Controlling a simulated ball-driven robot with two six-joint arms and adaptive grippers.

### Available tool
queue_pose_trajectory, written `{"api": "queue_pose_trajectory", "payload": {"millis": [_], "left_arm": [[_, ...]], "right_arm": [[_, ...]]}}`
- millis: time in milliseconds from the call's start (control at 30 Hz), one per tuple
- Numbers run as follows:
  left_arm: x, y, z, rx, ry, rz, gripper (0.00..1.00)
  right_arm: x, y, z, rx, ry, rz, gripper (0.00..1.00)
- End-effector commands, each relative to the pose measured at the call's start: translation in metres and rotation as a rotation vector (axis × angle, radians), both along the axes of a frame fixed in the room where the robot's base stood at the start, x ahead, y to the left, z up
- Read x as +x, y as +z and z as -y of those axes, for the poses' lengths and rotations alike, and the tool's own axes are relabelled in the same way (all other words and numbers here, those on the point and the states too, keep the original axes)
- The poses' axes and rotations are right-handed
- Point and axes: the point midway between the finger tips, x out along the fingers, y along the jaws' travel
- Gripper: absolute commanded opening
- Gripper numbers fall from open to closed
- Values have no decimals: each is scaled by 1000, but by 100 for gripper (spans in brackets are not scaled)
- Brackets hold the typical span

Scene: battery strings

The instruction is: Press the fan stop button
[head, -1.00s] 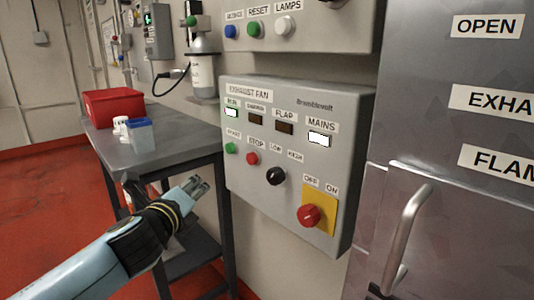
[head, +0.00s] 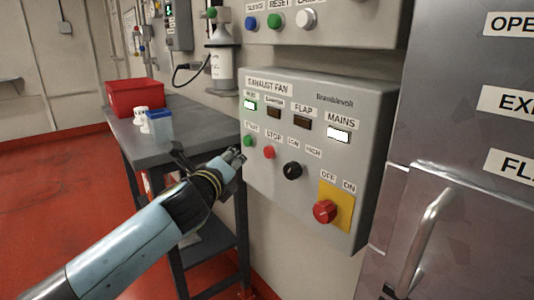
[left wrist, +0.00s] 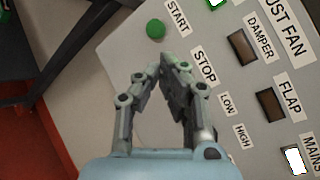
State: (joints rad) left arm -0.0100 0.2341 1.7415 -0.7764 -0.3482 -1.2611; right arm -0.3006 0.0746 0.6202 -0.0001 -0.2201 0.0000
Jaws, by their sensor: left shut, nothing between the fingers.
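The exhaust fan panel (head: 366,105) is a grey wall box. Its red stop button (head: 268,152) sits under the STOP label, right of the green start button (head: 248,141). My left gripper (head: 236,156) is shut and empty, just left of the stop button in the head view. I cannot tell whether it touches the panel. In the left wrist view the shut fingertips (left wrist: 168,62) are beside the STOP label (left wrist: 204,66); the stop button is hidden there, while the green start button (left wrist: 155,28) shows. My right gripper is not in view.
A black knob (head: 292,171) and a red rotary switch (head: 325,211) on a yellow plate are to the right. The run and mains windows are lit white. A dark table (head: 180,150) with a red bin (head: 135,97) stands left. A steel door handle (head: 428,235) projects at right.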

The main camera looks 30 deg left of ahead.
Motion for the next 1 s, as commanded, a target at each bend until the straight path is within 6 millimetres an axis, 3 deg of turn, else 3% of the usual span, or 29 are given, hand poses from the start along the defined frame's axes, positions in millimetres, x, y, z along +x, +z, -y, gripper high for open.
{"api": "queue_pose_trajectory", "payload": {"millis": [200,400,1000], "left_arm": [[28,0,11,-2,0,1,0],[41,0,17,0,-1,1,0],[44,0,18,0,0,0,0]], "right_arm": [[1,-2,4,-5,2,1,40],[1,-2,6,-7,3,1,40],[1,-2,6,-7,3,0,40]]}}
